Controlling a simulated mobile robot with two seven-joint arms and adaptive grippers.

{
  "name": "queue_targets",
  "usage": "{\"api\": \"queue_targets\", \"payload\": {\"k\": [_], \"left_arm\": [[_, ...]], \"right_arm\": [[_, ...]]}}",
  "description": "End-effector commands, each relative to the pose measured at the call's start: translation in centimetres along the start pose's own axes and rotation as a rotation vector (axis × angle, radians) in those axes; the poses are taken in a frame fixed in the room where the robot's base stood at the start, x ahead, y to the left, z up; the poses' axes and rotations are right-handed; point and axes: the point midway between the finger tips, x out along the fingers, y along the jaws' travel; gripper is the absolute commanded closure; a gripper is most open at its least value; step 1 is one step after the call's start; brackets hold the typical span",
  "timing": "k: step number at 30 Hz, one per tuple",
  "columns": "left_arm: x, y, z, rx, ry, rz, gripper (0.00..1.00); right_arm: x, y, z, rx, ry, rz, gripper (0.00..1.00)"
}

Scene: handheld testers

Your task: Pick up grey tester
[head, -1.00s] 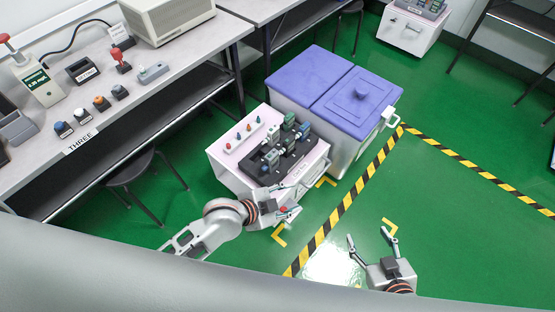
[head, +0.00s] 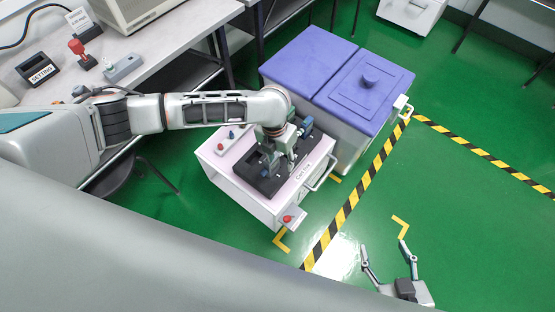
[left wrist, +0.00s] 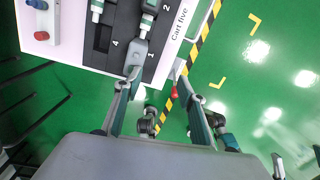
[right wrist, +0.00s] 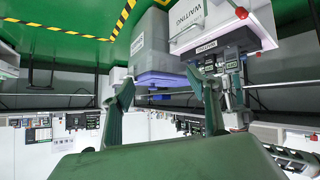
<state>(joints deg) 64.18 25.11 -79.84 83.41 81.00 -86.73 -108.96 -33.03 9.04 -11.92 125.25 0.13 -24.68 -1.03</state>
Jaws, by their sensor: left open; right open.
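In the left wrist view a grey tester (left wrist: 138,50) is in the black tray (left wrist: 124,22) on the white cart. My left gripper (left wrist: 157,74) is open; one fingertip is close to the grey tester's near end, and I cannot tell whether they touch. Two testers with green parts (left wrist: 147,20) (left wrist: 97,9) are farther up the tray. In the head view my left gripper (head: 287,145) points down over the tray and hides much of the testers. My right gripper (head: 383,248) is open and empty above the floor; its fingers also show in the right wrist view (right wrist: 161,82).
The cart (head: 240,190) carries a white strip with coloured knobs (head: 232,137) left of the tray. A bin with blue lids (head: 335,85) stands behind it. A workbench (head: 150,65) is at the left. Green floor (head: 470,220) is clear at the right.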

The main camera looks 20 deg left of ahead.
Motion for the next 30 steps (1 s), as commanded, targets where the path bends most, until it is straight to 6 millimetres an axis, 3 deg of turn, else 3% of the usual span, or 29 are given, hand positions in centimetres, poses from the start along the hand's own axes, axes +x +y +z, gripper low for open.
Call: {"api": "queue_targets", "payload": {"k": [3,6,20,25,30], "left_arm": [[-0.2,2.5,0.6,0.082,0.031,0.054,0.6],[-0.5,3.4,0.8,0.117,0.043,0.075,0.6],[3.0,4.2,0.6,0.128,0.05,0.08,0.6],[5.6,4.7,0.2,0.127,0.056,0.079,0.6],[7.3,4.8,0.3,0.127,0.052,0.079,0.6]], "right_arm": [[0.1,0.0,0.1,0.0,-0.001,0.0,0.41],[0.3,0.1,0.0,-0.003,0.002,0.001,0.41],[0.5,-0.3,0.3,-0.001,0.0,-0.007,0.41],[0.6,-0.8,1.3,0.005,-0.013,-0.018,0.41],[0.6,-0.9,0.5,0.009,0.002,-0.022,0.41]]}}
